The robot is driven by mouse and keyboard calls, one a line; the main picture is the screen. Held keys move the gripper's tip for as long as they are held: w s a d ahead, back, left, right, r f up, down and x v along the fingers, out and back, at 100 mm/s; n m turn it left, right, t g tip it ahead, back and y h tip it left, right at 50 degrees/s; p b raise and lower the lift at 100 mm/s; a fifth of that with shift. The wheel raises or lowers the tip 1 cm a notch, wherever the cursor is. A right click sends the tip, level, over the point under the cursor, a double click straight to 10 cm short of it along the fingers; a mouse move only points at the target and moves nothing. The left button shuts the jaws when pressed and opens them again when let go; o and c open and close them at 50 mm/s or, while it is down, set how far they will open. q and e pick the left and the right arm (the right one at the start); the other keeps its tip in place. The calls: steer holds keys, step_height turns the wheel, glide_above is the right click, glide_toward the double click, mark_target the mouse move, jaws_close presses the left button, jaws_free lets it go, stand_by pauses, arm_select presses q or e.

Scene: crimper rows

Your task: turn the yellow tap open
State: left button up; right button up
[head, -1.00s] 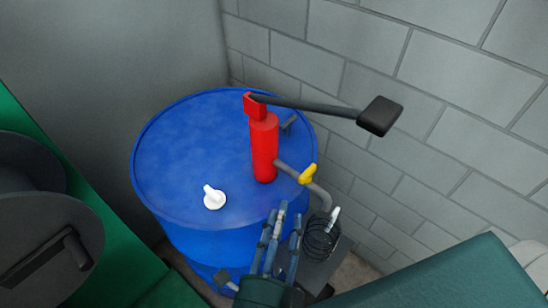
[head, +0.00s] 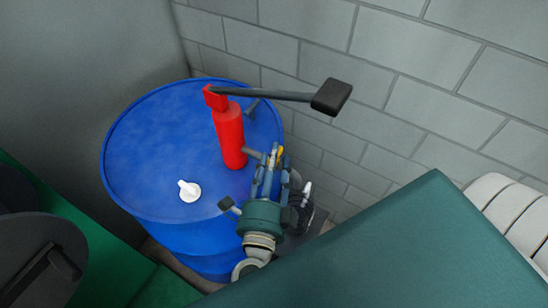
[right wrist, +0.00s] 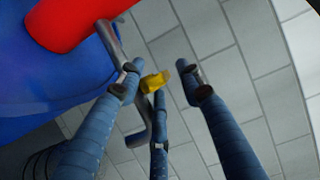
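The yellow tap (head: 281,152) is on the grey pipe (head: 251,151) that comes out of the red pump (head: 229,139) on top of the blue drum (head: 150,140). In the head view my right gripper mostly hides the tap. My right gripper (head: 272,156) is at the tap, its fingers pointing towards it. In the right wrist view the tap (right wrist: 155,81) shows between the spread fingers of the open gripper (right wrist: 160,72). Clear gaps show beside the outer fingers; I cannot tell whether the middle finger touches the tap. My left gripper is not in view.
The pump's dark lever (head: 270,95) reaches out above the gripper towards the wall. A white cap (head: 189,190) sits on the drum lid. A grey block wall (head: 440,80) stands close behind. A dark coil (head: 305,212) is beside the gripper. A green surface (head: 110,255) is at the lower left.

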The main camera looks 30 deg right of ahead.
jaws_close()
steer(key=shift+r, duration=0.15)
